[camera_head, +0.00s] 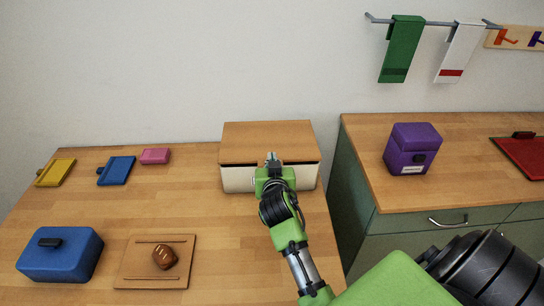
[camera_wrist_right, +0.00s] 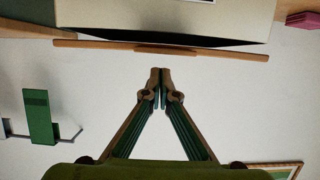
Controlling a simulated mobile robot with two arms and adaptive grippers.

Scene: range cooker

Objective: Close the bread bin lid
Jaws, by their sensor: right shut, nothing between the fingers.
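The bread bin (camera_head: 237,180) is a cream box at the back right of the left wooden counter. Its wooden lid (camera_head: 265,136) lies almost flat over it, with a dark gap under its front edge, so it stands slightly ajar. The upside-down right wrist view shows the lid (camera_wrist_right: 95,44) as a thin wooden strip, apart from the cream body (camera_wrist_right: 160,14) by a dark gap. My right gripper (camera_head: 271,160) is shut and empty at the lid's front edge; its fingertips (camera_wrist_right: 160,75) appear just above the lid. Contact cannot be told. My left gripper is not in view.
A blue box (camera_head: 62,256) and a board (camera_head: 130,268) with a bread loaf (camera_head: 165,257) are at the front left. A purple box (camera_head: 411,150) stands on the right counter.

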